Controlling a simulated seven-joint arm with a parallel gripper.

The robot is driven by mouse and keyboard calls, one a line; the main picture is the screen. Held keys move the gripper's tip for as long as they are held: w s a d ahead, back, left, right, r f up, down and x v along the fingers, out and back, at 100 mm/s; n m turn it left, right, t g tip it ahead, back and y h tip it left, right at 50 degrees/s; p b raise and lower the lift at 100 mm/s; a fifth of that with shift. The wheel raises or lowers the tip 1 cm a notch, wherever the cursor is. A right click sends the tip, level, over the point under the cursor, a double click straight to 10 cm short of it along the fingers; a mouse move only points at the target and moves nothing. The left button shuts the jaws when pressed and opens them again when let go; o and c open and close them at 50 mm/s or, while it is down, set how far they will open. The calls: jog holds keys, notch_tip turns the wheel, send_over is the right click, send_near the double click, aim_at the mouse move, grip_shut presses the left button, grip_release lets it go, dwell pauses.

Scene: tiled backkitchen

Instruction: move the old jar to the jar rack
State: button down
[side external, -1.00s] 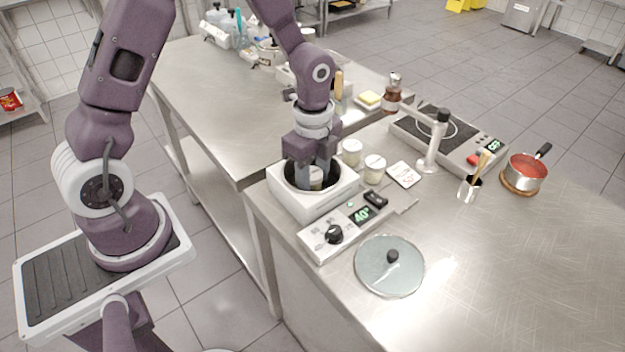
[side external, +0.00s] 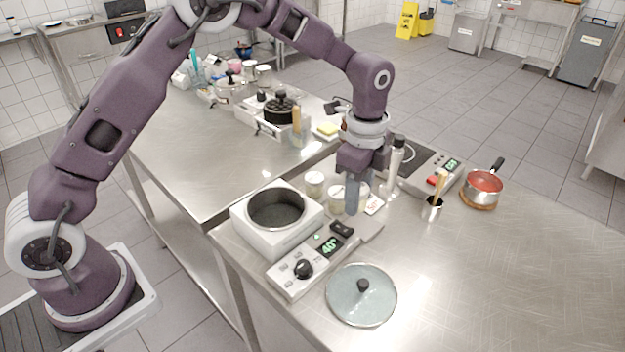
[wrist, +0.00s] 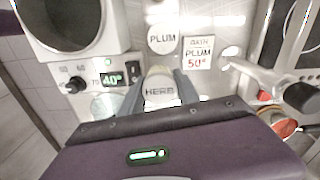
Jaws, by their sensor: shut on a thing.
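My gripper (wrist: 161,90) is shut on a jar with a pale lid reading HERB (wrist: 159,92). In the side view my gripper (side external: 357,203) points down just right of two pale-lidded jars, and its fingers hide most of the held jar. Whether that jar touches the surface is unclear. A jar reading PLUM (wrist: 162,39) stands close by in the wrist view. The two free jars (side external: 314,183) (side external: 336,201) stand behind the white bath (side external: 253,234). The bath's round opening looks empty of jars. I cannot make out a distinct jar rack.
The bath's panel reads 40° (side external: 329,246). A card reading BATH PLUM 50° (wrist: 198,53) lies beside the jars. A glass lid (side external: 385,303) lies in front. A steel cup with utensils (side external: 432,211), a hotplate and a red-filled pan (side external: 482,190) are right. The front-right counter is clear.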

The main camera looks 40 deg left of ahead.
aim_at(365, 208)
jog(key=shift+w+d+f, duration=0.4)
jog(key=shift+d+f, duration=0.1)
jog(key=shift+d, duration=0.2)
jog(key=shift+f, duration=1.7)
jog(key=shift+f, duration=0.2)
jog(key=c, duration=0.8)
grip_release()
jog(key=shift+s, duration=0.1)
jog(key=c, duration=0.3)
jog(key=shift+o, duration=1.4)
